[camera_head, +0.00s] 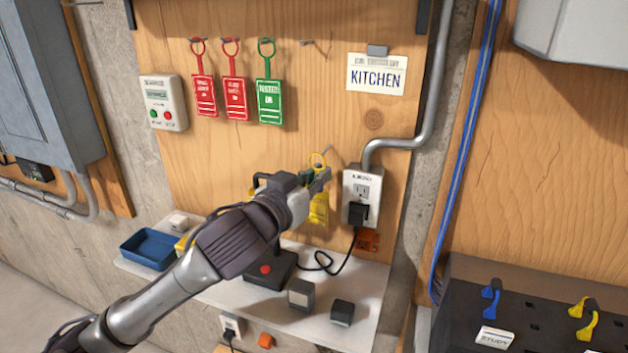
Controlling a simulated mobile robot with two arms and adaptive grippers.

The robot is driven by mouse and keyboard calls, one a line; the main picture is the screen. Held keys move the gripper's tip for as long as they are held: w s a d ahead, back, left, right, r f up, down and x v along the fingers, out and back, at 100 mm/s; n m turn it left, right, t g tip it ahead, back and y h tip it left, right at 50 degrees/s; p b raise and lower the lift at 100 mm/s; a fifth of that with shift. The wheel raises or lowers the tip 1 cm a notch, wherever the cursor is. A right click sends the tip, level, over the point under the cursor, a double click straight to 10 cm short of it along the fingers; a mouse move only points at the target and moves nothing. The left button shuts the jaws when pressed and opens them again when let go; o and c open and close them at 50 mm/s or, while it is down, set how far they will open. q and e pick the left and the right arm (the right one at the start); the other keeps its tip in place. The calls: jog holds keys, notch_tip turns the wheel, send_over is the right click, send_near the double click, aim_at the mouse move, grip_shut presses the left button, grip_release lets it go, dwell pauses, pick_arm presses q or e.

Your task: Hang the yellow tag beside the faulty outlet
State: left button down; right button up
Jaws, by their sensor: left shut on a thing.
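My left gripper (322,178) is shut on the yellow tag (319,209). The tag hangs below the fingers, partly hidden by the gripper, with its yellow loop (318,160) showing above them. A thin hook (327,151) sticks out of the wooden board by the loop; I cannot tell whether the loop is around it. The white outlet (361,190) is just right of the gripper, with a black plug (358,213) in its lower socket. A KITCHEN sign (376,75) is fixed above it. My right gripper is not in view.
Two red tags (204,95) and a green tag (270,101) hang on the board at upper left, with an empty hook (306,43) beside them. Below, a white shelf (210,283) holds a blue tray (150,249) and small devices. A grey conduit (425,95) runs to the outlet.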

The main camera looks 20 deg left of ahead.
aim_at(333, 164)
pick_arm(q)
jog(key=shift+w+f, duration=0.15)
jog(key=shift+w, duration=0.7)
jog(key=shift+w+f, duration=0.15)
jog(key=shift+w, duration=0.7)
jog(key=shift+d, duration=0.1)
jog(key=shift+f, duration=0.1)
jog(key=c, duration=1.2)
grip_release()
